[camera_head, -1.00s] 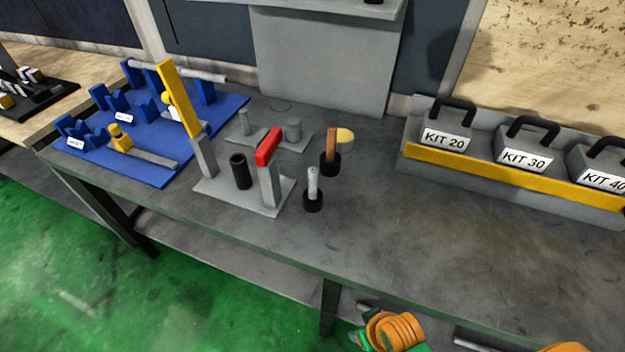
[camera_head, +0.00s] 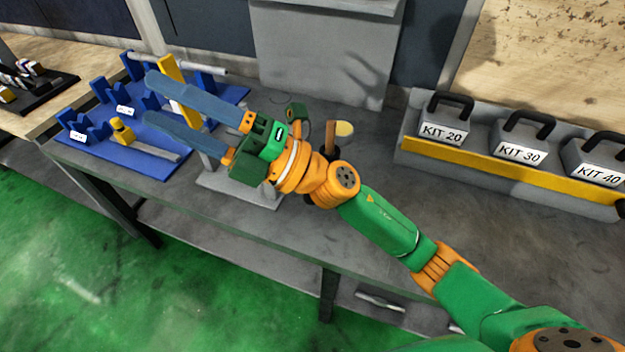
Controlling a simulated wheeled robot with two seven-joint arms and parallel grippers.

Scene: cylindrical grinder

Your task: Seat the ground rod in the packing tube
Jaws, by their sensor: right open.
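A pale grey rod (camera_head: 207,68) lies across the blue stands at the back of the blue fixture board (camera_head: 165,172); I take it for the ground rod. My right gripper (camera_head: 149,100) reaches in from the right, its long blue fingers apart over the board, with nothing seen between them. Its fingers and the yellow bar (camera_head: 169,72) cover part of the view of the board. The grey base plate (camera_head: 214,184) shows only at its edges. Its dark upright tube, perhaps the packing tube, is hidden behind my right gripper. My left gripper is not in view.
A brown-handled tool (camera_head: 331,137) and a round yellowish-topped piece (camera_head: 344,129) stand just behind my right wrist. Kit weights, including KIT 20 (camera_head: 443,133), sit in a yellow-fronted rack (camera_head: 480,163) at the right. The bench before the rack is clear.

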